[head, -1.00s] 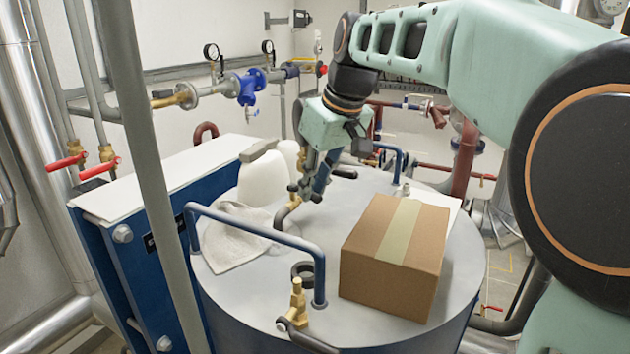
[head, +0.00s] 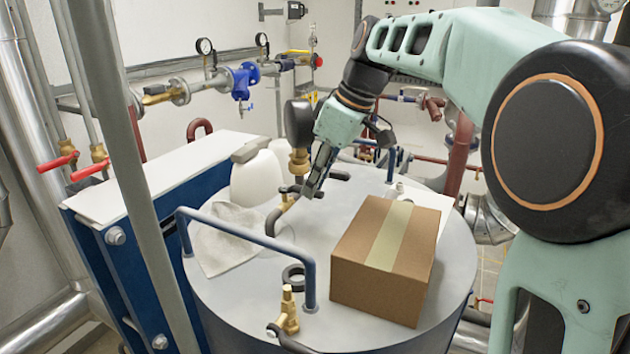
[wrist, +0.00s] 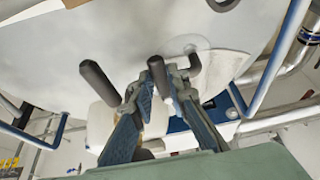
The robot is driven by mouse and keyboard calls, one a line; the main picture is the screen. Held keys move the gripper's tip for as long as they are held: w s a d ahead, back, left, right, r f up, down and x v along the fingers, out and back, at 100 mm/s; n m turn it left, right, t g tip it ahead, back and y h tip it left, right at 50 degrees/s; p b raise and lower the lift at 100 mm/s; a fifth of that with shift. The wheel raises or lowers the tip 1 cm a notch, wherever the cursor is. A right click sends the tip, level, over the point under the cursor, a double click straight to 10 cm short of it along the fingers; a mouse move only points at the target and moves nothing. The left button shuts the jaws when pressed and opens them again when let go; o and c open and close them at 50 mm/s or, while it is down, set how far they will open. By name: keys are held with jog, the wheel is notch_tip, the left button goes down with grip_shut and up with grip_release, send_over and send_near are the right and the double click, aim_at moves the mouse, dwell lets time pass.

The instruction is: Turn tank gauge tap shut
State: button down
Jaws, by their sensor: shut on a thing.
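The tank gauge (head: 299,123), seen dark from behind or edge-on, stands on a brass fitting (head: 299,162) above the grey tank lid (head: 345,195). A bent pipe (head: 274,222) joins low beside it. My gripper (head: 309,190) is at the foot of this fitting, right of it, reaching down from the upper right. In the wrist view my gripper (wrist: 163,92) has its blue-grey fingers closed around a black tap handle (wrist: 157,72). A second black handle (wrist: 99,82) lies left of the fingers, apart from them. The tap's body is mostly hidden.
A cardboard box (head: 385,262) sits on the lid at right. A blue rail (head: 247,227) arches over the front left, near a grey cloth (head: 228,240). A white canister (head: 258,178) stands behind. A brass valve (head: 288,312) and dark ring (head: 293,275) are in front.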

jog(key=c, duration=1.8)
grip_release()
jog(key=shift+c, duration=0.2)
jog(key=v, duration=1.2)
